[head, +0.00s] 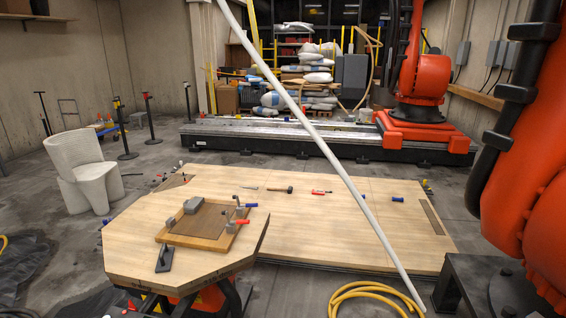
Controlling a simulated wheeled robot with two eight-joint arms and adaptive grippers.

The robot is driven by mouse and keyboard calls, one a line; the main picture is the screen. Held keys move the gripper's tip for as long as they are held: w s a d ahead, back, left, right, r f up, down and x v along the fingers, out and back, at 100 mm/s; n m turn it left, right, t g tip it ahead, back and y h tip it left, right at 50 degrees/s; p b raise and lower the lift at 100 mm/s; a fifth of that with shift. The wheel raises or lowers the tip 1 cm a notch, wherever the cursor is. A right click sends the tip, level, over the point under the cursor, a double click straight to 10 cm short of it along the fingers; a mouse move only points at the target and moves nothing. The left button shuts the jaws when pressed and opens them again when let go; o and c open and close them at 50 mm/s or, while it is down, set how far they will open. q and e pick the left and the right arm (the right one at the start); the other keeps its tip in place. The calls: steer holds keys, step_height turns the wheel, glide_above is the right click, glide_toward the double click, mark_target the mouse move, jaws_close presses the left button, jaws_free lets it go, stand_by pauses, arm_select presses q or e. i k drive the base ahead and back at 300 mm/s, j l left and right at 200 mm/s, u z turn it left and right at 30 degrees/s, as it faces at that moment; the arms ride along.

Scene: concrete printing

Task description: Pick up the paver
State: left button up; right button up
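A small grey block (193,205), which looks like the paver, lies at the left side of a wooden framed board (183,238). The board rests on an octagonal wooden tabletop (150,268). Small clamps with a red handle (240,221) and a blue handle (249,205) sit at the board's right edge beside smaller grey pieces. Neither of my grippers is in the head view, and nothing is seen touching the block.
A black float-like tool (164,258) lies by the board's front. A low wooden platform (340,225) behind carries a hammer (280,189) and other tools. A white pole (330,145) crosses the view diagonally. An orange robot arm (535,180) stands right; a yellow hose (365,290) lies on the floor.

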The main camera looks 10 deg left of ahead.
mark_target(192, 208)
steer(key=i, duration=2.35)
steer(key=i+u, duration=0.3)
steer(key=i+l+u, duration=0.35)
steer(key=i, duration=0.2)
steer(key=i+l+u, duration=0.15)
steer(key=i+u, duration=0.25)
steer(key=u, duration=0.6)
